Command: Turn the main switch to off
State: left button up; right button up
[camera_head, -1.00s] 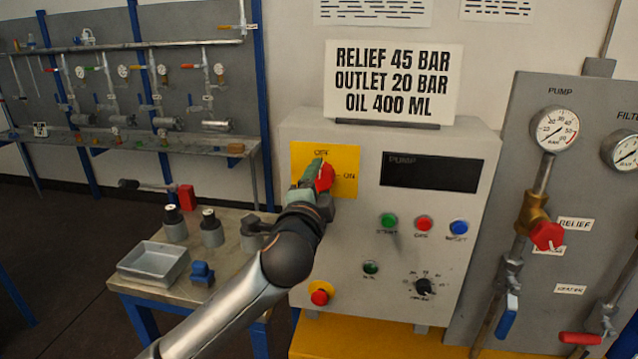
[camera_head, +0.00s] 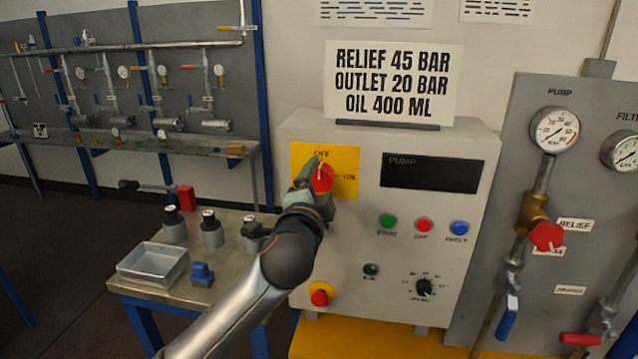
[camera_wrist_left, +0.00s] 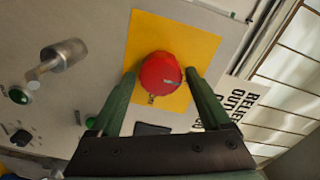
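The main switch is a round red knob (camera_head: 324,179) on a yellow plate (camera_head: 345,165), marked OFF above and ON at the right. In the left wrist view the knob (camera_wrist_left: 158,72) shows a pale pointer mark on its right side, the side toward the sign, which is the OFF side. My left gripper (camera_head: 312,170) is at the knob, its green fingers covering part of it. In the wrist view its fingers (camera_wrist_left: 160,75) are apart, one on each side of the knob, with small gaps visible. My right gripper is not in view.
The grey pump cabinet has green, red and blue buttons (camera_head: 424,225), a black dial (camera_head: 424,287) and a red emergency button (camera_head: 320,297) below. A bench with a metal tray (camera_head: 153,265) stands left. A gauge panel (camera_head: 520,130) with valves is at the right.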

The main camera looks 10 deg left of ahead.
pick_arm(q)
jog(key=shift+o, duration=0.8)
jog(key=shift+s, duration=0.1)
jog(key=s+b, duration=0.1)
jog(key=s, duration=1.1)
jog(key=shift+s, duration=0.15)
notch_tip(320, 180, down, 25)
jog(key=s+n+g+h, duration=0.2)
jog(key=s+n+g, duration=0.1)
jog(key=n+g, duration=0.15)
jog(key=s+a+f+n+g, duration=0.1)
jog(key=s+f+n, duration=0.1)
jog(key=s+f, duration=0.2)
jog(key=s+a+f+n+g, duration=0.1)
jog(key=s+f, duration=0.3)
jog(key=f, duration=0.5)
jog(key=shift+s+n+g+h+p, duration=0.3)
jog(key=shift+n+g+p, duration=0.05)
jog(key=shift+g, duration=0.1)
jog(key=s+a+f+n, duration=0.1)
jog(key=s+f, duration=0.1)
jog(key=s, duration=0.1)
jog(key=s+a+f+n, duration=0.1)
jog(key=s+f, duration=0.2)
jog(key=s+a+f+n+g, duration=0.1)
jog(key=s+f, duration=0.1)
jog(key=s, duration=0.2)
jog(key=shift+f+n, duration=0.3)
jog(key=shift+f, duration=0.1)
